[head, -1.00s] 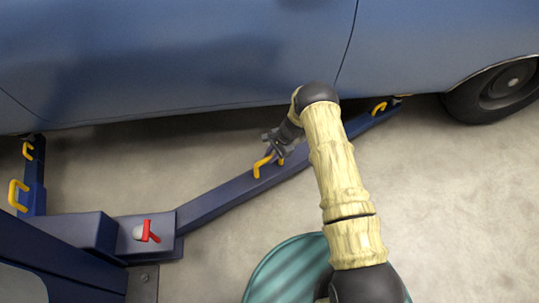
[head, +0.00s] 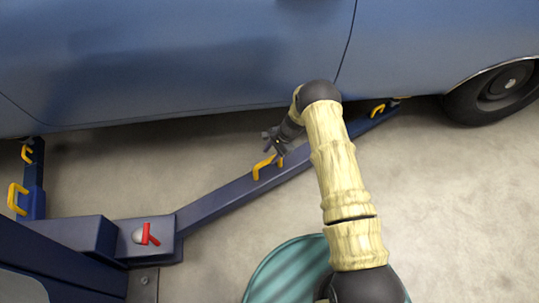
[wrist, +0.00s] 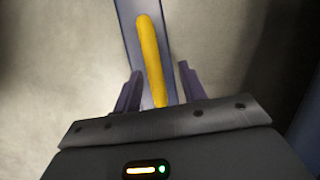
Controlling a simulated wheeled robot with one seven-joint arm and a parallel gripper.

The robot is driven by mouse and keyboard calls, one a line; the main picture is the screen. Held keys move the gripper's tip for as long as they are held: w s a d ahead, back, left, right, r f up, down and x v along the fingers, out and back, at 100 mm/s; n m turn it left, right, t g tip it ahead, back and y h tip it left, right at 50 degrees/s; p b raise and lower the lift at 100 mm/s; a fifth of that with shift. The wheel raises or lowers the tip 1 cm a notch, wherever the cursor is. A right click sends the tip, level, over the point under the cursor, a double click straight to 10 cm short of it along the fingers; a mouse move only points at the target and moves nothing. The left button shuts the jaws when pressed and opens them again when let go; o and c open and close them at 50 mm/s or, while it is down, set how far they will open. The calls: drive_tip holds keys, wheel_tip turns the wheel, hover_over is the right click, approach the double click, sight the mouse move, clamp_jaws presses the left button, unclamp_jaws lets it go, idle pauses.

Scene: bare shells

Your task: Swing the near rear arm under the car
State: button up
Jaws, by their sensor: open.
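The lift arm (head: 225,198) is a long dark blue beam running from the post's bracket at lower left to under the blue car's sill (head: 200,112) at right. A yellow handle (head: 259,172) stands on its middle; it also shows in the wrist view (wrist: 151,55). My gripper (head: 276,147) is open at the handle's upper end. In the wrist view its two fingers (wrist: 158,78) lie either side of the handle, apart from it. Whether the handle is within the fingers' depth I cannot tell. A second yellow handle (head: 378,109) is near the beam's far end.
A red lever (head: 150,234) sits on the beam's pivot block at lower left. Another blue lift arm (head: 37,180) with yellow handles stands at the far left. The car's wheel (head: 497,95) is at upper right. Concrete floor (head: 450,190) is clear at right.

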drive_tip(key=p+v, duration=0.5)
drive_tip(key=v, duration=1)
drive_tip(key=shift+r, duration=0.2)
